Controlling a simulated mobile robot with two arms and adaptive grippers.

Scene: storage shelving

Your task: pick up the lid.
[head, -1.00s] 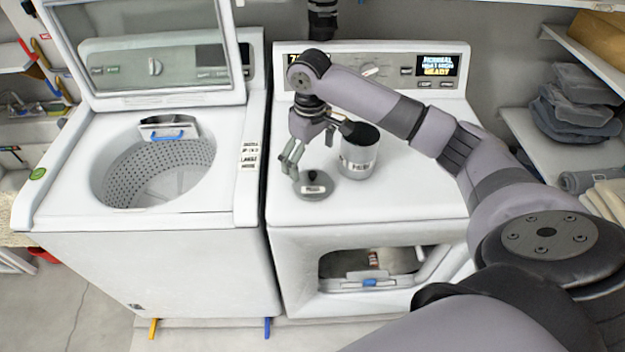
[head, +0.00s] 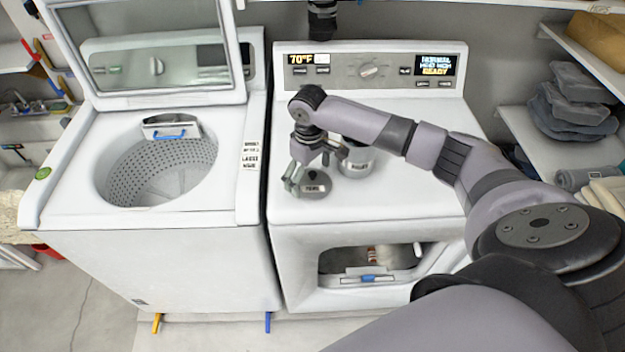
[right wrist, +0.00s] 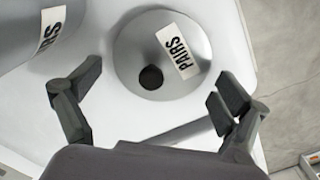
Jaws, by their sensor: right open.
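The lid (head: 316,191) is a round grey disc with a dark knob and a "PAIRS" label. It lies on top of the right-hand white machine, near its left side. My right gripper (head: 315,173) is just above the lid, open and empty. In the right wrist view the lid (right wrist: 185,80) sits ahead of and partly between the two spread fingers (right wrist: 160,86), which do not appear to touch it. A grey metal canister (head: 357,164) stands beside the lid, to its right, partly hidden by my arm. My left gripper is not in view.
The canister also shows at the upper left of the right wrist view (right wrist: 25,30), near one finger. The left washer (head: 245,190) has its lid raised and its drum exposed. The front machine top (head: 410,195) is clear. Shelves with folded cloth (head: 575,110) stand right.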

